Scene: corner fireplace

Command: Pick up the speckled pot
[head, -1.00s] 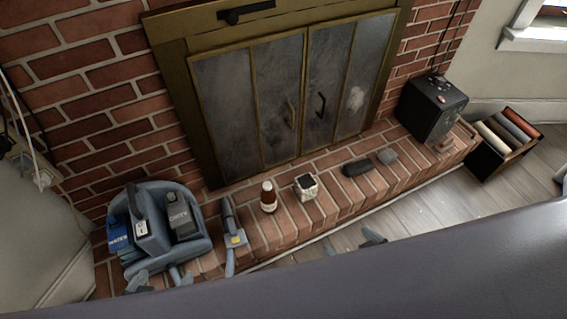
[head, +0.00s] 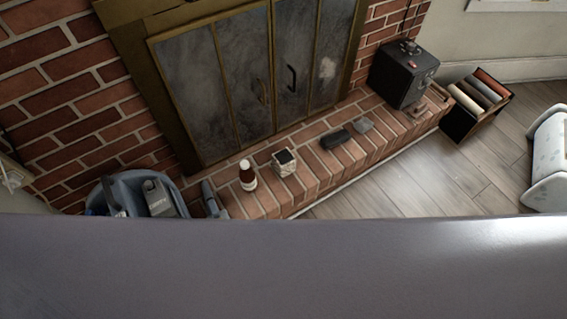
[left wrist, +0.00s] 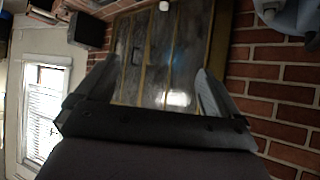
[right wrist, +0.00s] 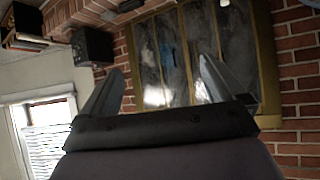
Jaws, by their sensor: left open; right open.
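The speckled pot (head: 284,162) is a small, pale, blocky pot with a dark top opening. It stands upright on the brick hearth in front of the fireplace doors, just right of a brown bottle with a white cap and label (head: 247,175). No gripper shows in the head view, where a broad grey band covers the bottom. My left gripper (left wrist: 157,65) is open and empty, with the fireplace doors behind its fingers. My right gripper (right wrist: 161,64) is also open and empty, facing the doors and brick wall. Neither gripper touches the pot.
A rack of rolls (head: 478,104) stands on the floor at right. The wooden floor (head: 430,180) before the hearth is open.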

